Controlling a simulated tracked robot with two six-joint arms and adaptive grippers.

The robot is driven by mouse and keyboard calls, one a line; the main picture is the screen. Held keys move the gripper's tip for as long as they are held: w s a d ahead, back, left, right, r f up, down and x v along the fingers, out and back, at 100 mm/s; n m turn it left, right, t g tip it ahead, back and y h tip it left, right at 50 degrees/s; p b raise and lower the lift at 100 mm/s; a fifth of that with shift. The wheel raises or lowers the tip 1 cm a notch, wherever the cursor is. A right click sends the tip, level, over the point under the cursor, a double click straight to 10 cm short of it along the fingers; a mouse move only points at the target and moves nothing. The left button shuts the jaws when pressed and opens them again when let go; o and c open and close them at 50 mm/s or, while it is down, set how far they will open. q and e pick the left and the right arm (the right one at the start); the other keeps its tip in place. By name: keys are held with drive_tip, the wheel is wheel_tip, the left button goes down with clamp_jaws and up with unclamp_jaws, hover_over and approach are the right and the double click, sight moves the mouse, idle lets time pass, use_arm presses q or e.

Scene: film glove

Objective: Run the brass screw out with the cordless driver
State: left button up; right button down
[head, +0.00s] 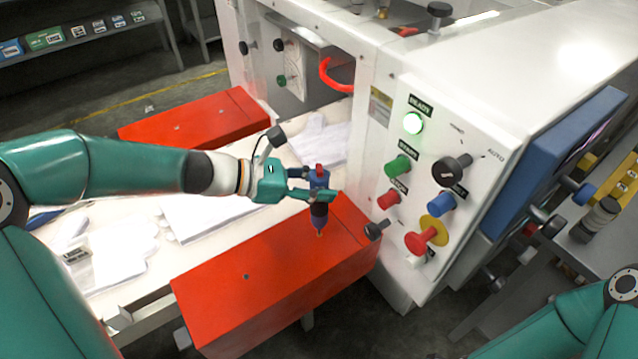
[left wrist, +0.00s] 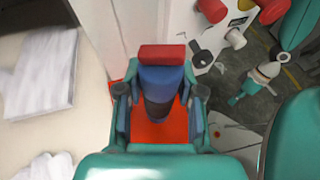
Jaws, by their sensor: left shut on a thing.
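My left gripper (head: 308,185) is shut on the cordless driver (head: 319,213), which has a red and blue top and a dark lower body. The driver is held upright, tip down, over the front red cover (head: 262,283). A small brass-coloured spot, seemingly the brass screw (head: 320,234), shows right under the tip; I cannot tell whether they touch. In the left wrist view the driver (left wrist: 160,80) sits between both fingers and hides the screw. My right gripper (left wrist: 240,95) shows small at the right of that view, too small to read its jaws.
The white machine's control panel (head: 440,150), with buttons and knobs, stands close right of the driver. A second red cover (head: 195,120) lies behind. White gloves (head: 125,240) and film lie on the pale bed. A black knob (head: 376,229) sticks out near the cover's right end.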

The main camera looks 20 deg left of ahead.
sight(319, 169)
use_arm(q)
drive_tip(key=shift+f, duration=0.4)
idle(1.5)
drive_tip(key=shift+r, duration=0.2)
idle(3.6)
drive_tip(key=shift+r, duration=0.2)
drive_tip(key=shift+r+p, duration=2.55)
drive_tip(key=shift+r, duration=0.2)
drive_tip(key=shift+f, duration=0.1)
